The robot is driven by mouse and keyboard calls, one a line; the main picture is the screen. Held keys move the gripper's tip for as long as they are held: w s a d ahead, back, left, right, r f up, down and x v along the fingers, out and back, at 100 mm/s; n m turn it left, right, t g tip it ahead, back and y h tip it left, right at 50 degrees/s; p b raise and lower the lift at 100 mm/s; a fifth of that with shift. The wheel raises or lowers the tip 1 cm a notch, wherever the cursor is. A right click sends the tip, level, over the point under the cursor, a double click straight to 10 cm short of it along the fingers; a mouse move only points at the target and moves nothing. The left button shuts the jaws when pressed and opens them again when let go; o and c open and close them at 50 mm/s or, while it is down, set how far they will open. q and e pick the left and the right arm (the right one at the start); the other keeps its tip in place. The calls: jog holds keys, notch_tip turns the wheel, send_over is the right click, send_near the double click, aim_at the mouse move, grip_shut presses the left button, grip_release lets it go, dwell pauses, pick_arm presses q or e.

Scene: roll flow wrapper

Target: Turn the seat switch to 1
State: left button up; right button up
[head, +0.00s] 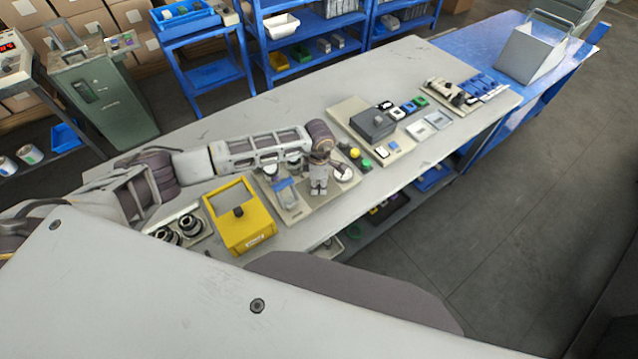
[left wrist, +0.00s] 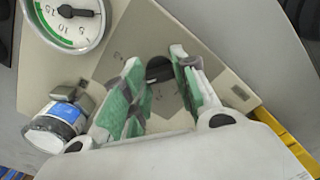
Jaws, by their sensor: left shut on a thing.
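The seat switch shows in the left wrist view as a dark round knob (left wrist: 158,69) on a beige plate (left wrist: 215,85), with small dark marks around it that are too small to read. My left gripper (left wrist: 157,62) has its green-padded fingers on either side of the knob and is shut on it. In the head view my left gripper (head: 318,191) points down at the same beige plate (head: 296,214) and hides the switch. I cannot tell which mark the knob points to. My right gripper is not in view.
A round gauge (left wrist: 68,18) and a fitting with a blue and white label (left wrist: 54,128) sit close beside the gripper. A yellow box (head: 240,218) stands left of the plate. Push buttons (head: 355,154) and a board with a grey box (head: 373,124) lie to the right.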

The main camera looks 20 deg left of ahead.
pick_arm(q)
jog(key=shift+n, duration=0.3)
jog(key=n+b, duration=0.2)
jog(key=n, duration=0.1)
jog(key=shift+f+n, duration=0.1)
jog(key=shift+n, duration=0.2)
jog(key=n+b, duration=0.2)
jog(key=n, duration=0.4)
jog(key=shift+n, duration=1.2)
jog(key=n+b, duration=0.1)
jog(key=n, duration=0.2)
jog(key=shift+n, duration=2.6)
